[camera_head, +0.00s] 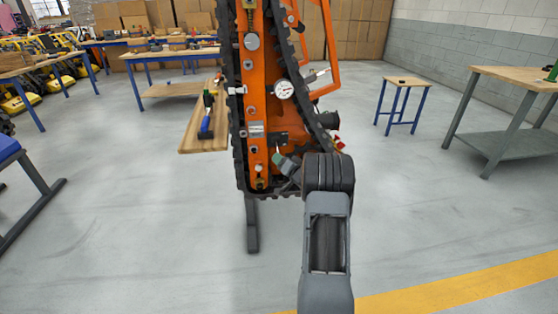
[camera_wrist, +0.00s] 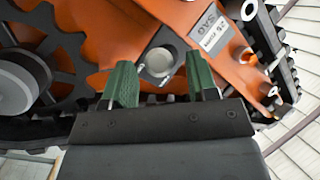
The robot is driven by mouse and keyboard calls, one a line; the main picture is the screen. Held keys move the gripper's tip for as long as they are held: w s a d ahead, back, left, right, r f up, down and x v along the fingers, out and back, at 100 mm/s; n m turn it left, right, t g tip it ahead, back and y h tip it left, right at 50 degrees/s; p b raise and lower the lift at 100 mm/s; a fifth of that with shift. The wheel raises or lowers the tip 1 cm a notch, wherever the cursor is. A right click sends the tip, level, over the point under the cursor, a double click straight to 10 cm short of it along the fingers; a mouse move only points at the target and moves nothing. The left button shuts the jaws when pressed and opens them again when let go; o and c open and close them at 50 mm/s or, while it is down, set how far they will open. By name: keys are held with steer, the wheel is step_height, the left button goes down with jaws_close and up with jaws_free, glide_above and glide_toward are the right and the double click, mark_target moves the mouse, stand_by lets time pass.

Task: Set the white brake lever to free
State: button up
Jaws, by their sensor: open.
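An orange tracked carrier (camera_head: 257,110) stands upright on its end in the head view, with black tracks along its sides. A small pale lever-like part (camera_head: 318,76) sticks out right of its dial gauge; I cannot tell if it is the white brake lever. My gripper (camera_head: 277,157) is low at the carrier's side. In the wrist view my gripper (camera_wrist: 161,88) is open, its two green fingers apart. Beyond them is a round grey-white part (camera_wrist: 160,62) on the orange side plate; nothing is visibly gripped. No brake lever is clear in the wrist view.
A dial gauge (camera_head: 284,89) sits on the carrier. A wooden board (camera_head: 204,140) with tools lies left of it. A small blue-legged table (camera_head: 402,82) and a workbench (camera_head: 508,112) stand right. A toothed wheel and track fill the wrist view's left.

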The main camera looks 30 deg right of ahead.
steer(key=shift+w, duration=1.2)
steer(key=shift+c, duration=0.5)
jaws_close()
